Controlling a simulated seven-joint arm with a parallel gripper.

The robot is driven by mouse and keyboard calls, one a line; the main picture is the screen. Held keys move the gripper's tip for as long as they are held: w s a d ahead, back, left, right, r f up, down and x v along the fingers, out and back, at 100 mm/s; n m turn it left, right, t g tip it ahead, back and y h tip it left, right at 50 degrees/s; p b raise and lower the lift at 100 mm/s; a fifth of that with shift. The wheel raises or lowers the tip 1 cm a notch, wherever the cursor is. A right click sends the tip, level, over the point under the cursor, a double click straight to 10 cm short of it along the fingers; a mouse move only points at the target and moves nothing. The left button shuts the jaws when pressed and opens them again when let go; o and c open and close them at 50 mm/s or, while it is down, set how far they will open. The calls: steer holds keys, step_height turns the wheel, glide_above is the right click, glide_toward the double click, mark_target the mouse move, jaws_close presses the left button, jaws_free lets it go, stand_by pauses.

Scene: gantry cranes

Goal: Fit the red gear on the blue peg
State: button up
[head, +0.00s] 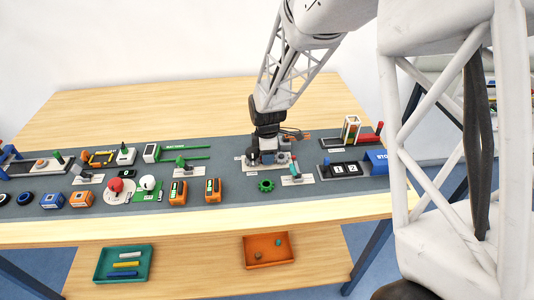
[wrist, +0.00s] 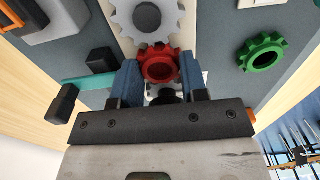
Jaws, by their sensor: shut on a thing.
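The red gear (wrist: 160,66) is between the two blue fingertips of my gripper (wrist: 160,78) in the wrist view, and the jaws are shut on it. The gear lies right beside a larger light grey gear (wrist: 146,17) on a pale plate; I cannot tell whether their teeth touch. No blue peg can be made out; the red gear and my gripper hide what lies under them. In the head view my gripper (head: 267,158) points down at the gear plate (head: 246,164), and the red gear cannot be made out there.
A loose green gear (wrist: 262,53) lies on the grey mat; it also shows in the head view (head: 266,186). Orange blocks (head: 178,192) stand left.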

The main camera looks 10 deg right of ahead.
steer(key=shift+f, duration=0.1)
steer(key=o, duration=1)
steer(key=shift+c, duration=0.2)
steer(key=shift+r, duration=3.5)
